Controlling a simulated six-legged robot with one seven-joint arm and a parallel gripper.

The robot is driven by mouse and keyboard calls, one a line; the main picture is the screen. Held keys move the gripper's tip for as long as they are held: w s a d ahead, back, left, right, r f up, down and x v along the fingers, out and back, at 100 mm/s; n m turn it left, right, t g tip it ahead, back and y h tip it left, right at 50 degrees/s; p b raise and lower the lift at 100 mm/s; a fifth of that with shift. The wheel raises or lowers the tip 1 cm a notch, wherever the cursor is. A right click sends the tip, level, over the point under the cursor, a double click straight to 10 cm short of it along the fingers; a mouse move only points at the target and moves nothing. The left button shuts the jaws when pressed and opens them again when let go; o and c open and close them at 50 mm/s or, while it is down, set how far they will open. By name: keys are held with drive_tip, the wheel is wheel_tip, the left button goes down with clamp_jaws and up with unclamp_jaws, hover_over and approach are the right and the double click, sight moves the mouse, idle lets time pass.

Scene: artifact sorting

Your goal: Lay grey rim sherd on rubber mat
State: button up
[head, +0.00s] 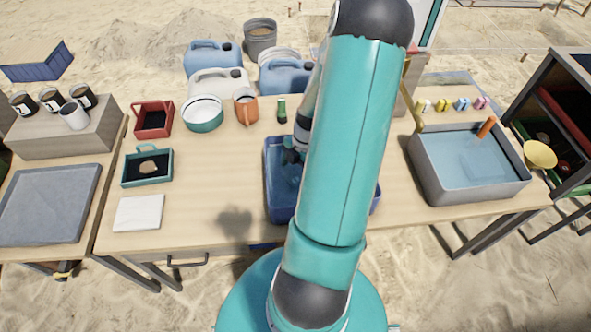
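A flat grey mat (48,204), which looks like the rubber mat, lies on the lower table at the far left, with nothing on it. My gripper (291,157) is over the blue basin (277,208) in the middle of the table, partly hidden behind my arm. It is too small and dark to tell whether it is open or shut, or holds anything. I cannot make out a grey rim sherd. A tan piece (149,166) lies in the teal tray (130,179) at left.
A white cloth (139,213) lies in front of the teal tray, and a red tray (153,119) behind it. Mugs and dark jars stand on a block (60,141) behind the mat. A grey water tub (474,187) stands at right. Jugs and bowls fill the back.

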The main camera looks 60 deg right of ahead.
drive_tip(key=v, duration=1.2)
drive_tip(key=shift+r, duration=0.2)
drive_tip(key=shift+a, duration=0.15)
drive_tip(key=w+a+r+m+h, duration=0.2)
drive_tip(key=w+a+r+m, duration=0.2)
drive_tip(key=a+r, duration=0.35)
drive_tip(key=w+a+r+m+h, duration=0.2)
drive_tip(key=w+a+r+m, duration=0.15)
drive_tip(key=a+r, duration=0.45)
drive_tip(key=s+a+r+m+t, duration=0.2)
drive_tip(key=a+r+m, duration=0.1)
drive_tip(key=a, duration=0.6)
drive_tip(key=s+a+r+m+t, duration=0.3)
drive_tip(key=a+r+m, duration=0.1)
drive_tip(key=a, duration=0.5)
drive_tip(key=shift+a+r+m+y, duration=0.25)
drive_tip(key=shift+a+m+y, duration=0.15)
drive_tip(key=shift+m, duration=0.15)
